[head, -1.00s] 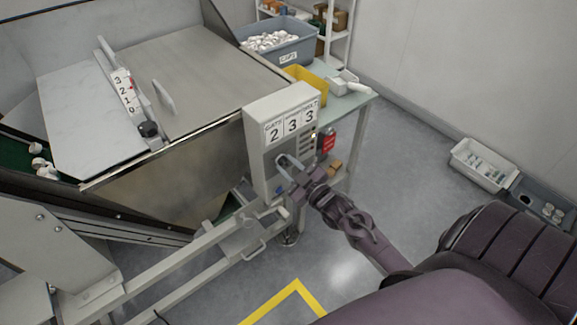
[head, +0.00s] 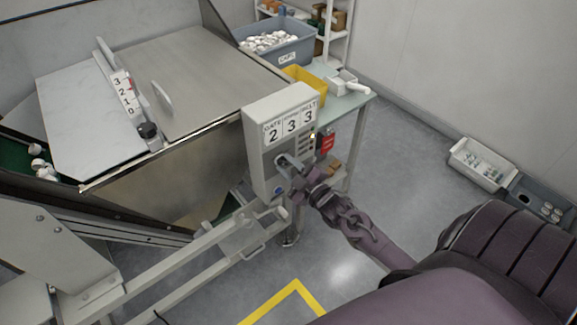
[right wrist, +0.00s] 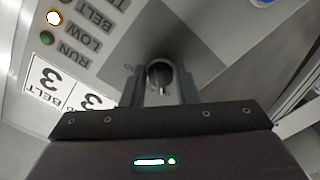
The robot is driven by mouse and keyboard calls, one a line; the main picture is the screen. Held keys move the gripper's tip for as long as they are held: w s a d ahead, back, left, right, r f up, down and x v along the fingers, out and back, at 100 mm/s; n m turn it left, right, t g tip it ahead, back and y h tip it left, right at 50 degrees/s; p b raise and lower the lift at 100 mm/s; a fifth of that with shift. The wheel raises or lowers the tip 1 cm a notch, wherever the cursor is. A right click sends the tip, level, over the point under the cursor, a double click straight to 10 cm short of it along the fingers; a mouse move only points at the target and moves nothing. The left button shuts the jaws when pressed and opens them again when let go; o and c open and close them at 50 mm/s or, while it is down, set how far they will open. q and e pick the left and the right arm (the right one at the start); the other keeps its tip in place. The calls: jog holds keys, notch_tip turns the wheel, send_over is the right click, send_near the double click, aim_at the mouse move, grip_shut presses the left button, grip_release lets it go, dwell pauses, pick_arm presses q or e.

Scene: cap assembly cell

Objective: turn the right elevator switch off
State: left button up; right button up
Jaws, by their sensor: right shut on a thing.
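The pale control box (head: 262,150) stands at the end of the machine, with a number display (head: 291,124) reading 2, 3, 3 on its front. A dark round switch knob (right wrist: 160,70) sits on its face and shows between my fingers in the right wrist view. My right gripper (head: 287,166) is at the box face, shut on this knob, and also shows in the right wrist view (right wrist: 160,88). The fingers hide much of the knob, so its turned position cannot be told. My left gripper is not in view.
Lamps beside the RUN, LOW and BELT labels include a lit one (right wrist: 54,17). A blue button (head: 280,188) is below the gripper. A rail (head: 190,245) runs below.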

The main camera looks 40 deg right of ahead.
jog(key=o, duration=1)
jog(key=shift+s+d+b, duration=0.15)
jog(key=shift+s, duration=1.8)
jog(key=shift+s+d+b, duration=0.15)
jog(key=shift+s, duration=1.8)
jog(key=shift+f, duration=0.1)
jog(key=s+a+f+m+g+h, duration=0.1)
jog(key=s+f+m+g, duration=0.4)
jog(key=f, duration=1)
jog(key=s+a+f+g+h, duration=0.1)
jog(key=s+f+g, duration=0.45)
jog(key=f, duration=0.95)
jog(key=s+a+f+m+g, duration=0.1)
jog(key=s+a+f+g, duration=0.1)
jog(key=s+f, duration=0.3)
jog(key=s+a+f+g, duration=0.2)
jog(key=s+a+f, duration=0.2)
jog(key=s, duration=0.7)
jog(key=s+a+f+m+g, duration=0.1)
jog(key=s+a+f+g, duration=0.1)
jog(key=s+f, duration=0.4)
jog(key=shift+s+a+m+g+y, duration=0.2)
jog(key=shift+s+a, duration=0.15)
jog(key=shift+s, duration=0.35)
jog(key=shift+s+a+m+g+y, duration=0.1)
jog(key=shift+s+a+y, duration=0.15)
jog(key=shift+s, duration=0.4)
